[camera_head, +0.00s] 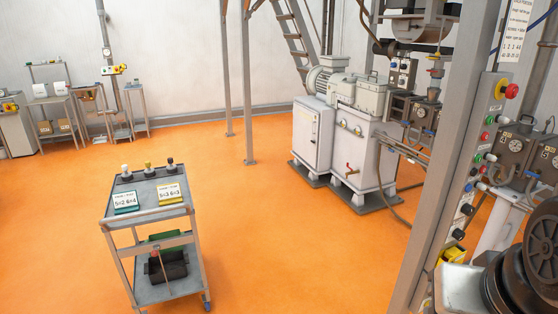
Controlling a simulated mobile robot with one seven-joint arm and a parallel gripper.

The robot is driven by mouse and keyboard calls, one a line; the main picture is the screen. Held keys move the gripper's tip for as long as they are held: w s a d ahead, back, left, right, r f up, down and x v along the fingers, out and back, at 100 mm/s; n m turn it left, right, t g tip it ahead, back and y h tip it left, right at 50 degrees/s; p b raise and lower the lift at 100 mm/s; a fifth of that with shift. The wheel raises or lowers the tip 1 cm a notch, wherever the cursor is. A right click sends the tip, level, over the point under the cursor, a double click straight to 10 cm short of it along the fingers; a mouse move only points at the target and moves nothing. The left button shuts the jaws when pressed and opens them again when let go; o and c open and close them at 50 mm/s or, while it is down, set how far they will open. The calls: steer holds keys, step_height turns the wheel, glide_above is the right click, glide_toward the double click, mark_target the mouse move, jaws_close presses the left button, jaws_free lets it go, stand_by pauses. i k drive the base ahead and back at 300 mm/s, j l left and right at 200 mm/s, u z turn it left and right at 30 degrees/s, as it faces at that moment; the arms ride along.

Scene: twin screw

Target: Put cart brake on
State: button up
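A grey two-shelf cart (148,213) stands on the orange floor at the lower left in the head view. Its top shelf holds two label cards and several small knobbed items. A thin rod with a red tip (156,256) rises near the lower shelf; I cannot tell whether it is the cart brake. One caster (206,300) shows at the cart's lower right corner. The other wheels are hidden or out of the frame. No brake pedal can be made out. My gripper is not in view.
Dark and green bins (168,265) sit on the lower shelf. A white machine (345,140) stands behind to the right. A grey post with a button panel (490,130) and dark round parts (525,265) fill the right side. The floor around the cart is clear.

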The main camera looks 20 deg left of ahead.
mark_target(155, 252)
steer(key=u, duration=1.6)
